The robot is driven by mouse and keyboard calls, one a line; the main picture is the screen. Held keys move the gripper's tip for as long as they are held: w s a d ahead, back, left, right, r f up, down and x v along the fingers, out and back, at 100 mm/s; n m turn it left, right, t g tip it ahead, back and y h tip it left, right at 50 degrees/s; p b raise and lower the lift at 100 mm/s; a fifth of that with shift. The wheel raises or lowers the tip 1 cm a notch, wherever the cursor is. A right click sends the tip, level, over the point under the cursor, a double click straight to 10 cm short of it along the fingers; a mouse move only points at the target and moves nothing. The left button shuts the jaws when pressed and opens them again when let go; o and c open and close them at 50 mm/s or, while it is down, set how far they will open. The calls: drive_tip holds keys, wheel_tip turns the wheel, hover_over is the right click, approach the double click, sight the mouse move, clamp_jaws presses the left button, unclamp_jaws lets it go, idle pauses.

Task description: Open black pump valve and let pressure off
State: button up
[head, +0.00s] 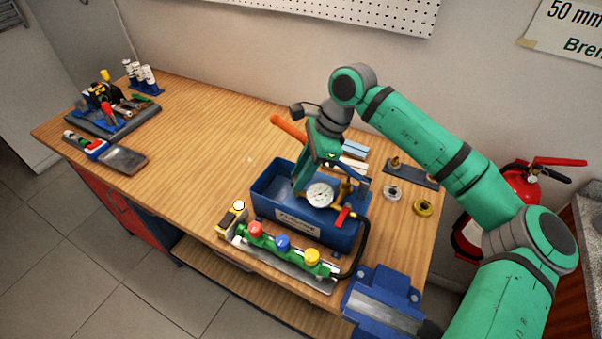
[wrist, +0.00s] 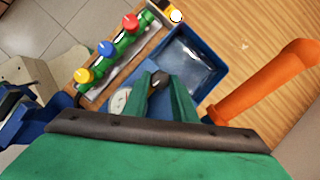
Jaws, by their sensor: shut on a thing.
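The test pump has a blue water tank (head: 262,198), a round white gauge (head: 319,195), an orange-gripped lever (head: 289,128) and a small red valve handle (head: 342,217). My gripper (head: 301,188) reaches down over the tank beside the gauge. In the wrist view its two green fingers (wrist: 160,82) are closed on a small dark knob, which appears to be the black pump valve (wrist: 156,86). The fingers hide most of it, so I cannot tell how far it is turned. The gauge (wrist: 120,100) is partly covered there, and its needle is too small to read.
A green manifold with red, blue and yellow knobs (head: 283,243) stands in front of the tank, joined by a black hose (head: 364,250). A blue vise (head: 384,300) is at the front right. The orange lever (wrist: 262,82) rises close beside my gripper. The bench's left middle is clear.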

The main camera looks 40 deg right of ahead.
drive_tip(key=o, duration=1)
drive_tip(key=v, duration=1)
drive_tip(key=shift+r, duration=0.35)
drive_tip(key=shift+s+d, duration=0.1)
drive_tip(key=shift+s, duration=0.1)
